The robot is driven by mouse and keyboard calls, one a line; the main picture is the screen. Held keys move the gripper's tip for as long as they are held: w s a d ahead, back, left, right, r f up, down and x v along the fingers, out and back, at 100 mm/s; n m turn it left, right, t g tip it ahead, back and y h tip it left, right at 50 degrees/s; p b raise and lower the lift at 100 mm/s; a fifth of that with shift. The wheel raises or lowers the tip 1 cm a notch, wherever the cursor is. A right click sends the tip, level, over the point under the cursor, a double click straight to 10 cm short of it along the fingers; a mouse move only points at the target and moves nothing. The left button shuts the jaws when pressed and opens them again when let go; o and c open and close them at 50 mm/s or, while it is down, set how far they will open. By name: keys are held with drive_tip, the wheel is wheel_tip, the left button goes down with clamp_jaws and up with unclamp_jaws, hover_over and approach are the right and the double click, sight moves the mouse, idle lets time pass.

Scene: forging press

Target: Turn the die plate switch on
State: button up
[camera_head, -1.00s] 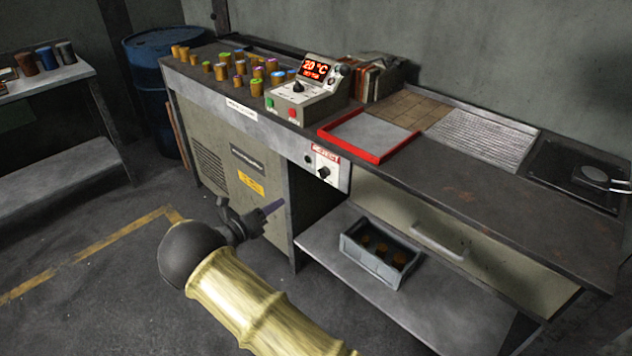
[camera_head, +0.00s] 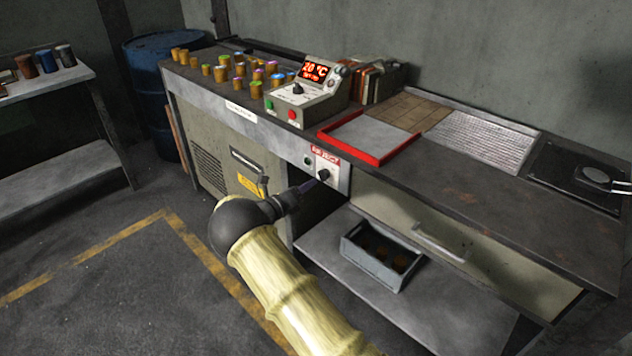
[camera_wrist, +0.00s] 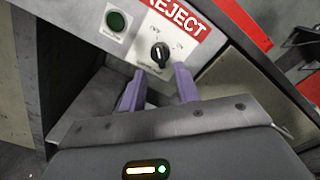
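A black rotary knob (camera_head: 323,175) is on a light plate on the bench's front panel, beside a red REJECT label (camera_head: 325,155). In the wrist view the knob (camera_wrist: 160,54) has a white pointer line, with small markings above it and small text below that I cannot read. My gripper (camera_head: 311,185) is just in front of and left of the knob in the head view. In the wrist view my gripper (camera_wrist: 160,83) has its two purple fingers apart with nothing between them. The knob sits just beyond the fingertips, roughly centred on their gap.
A dark green button (camera_wrist: 116,21) sits left of the knob. A control box (camera_head: 308,94) with a red 20 °C display and its own knob stands on the bench. A red-rimmed tray (camera_head: 372,158) is above the panel. A grey bin (camera_head: 376,270) is on the lower shelf.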

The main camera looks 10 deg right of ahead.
sight(320, 177)
drive_tip(key=shift+x, duration=2.25)
clamp_jaws()
drive_tip(key=shift+m, duration=0.4)
drive_tip(key=shift+w+a+m+b, duration=0.1)
drive_tip(key=shift+m+b, duration=3.4)
drive_tip(key=shift+m, duration=5.1)
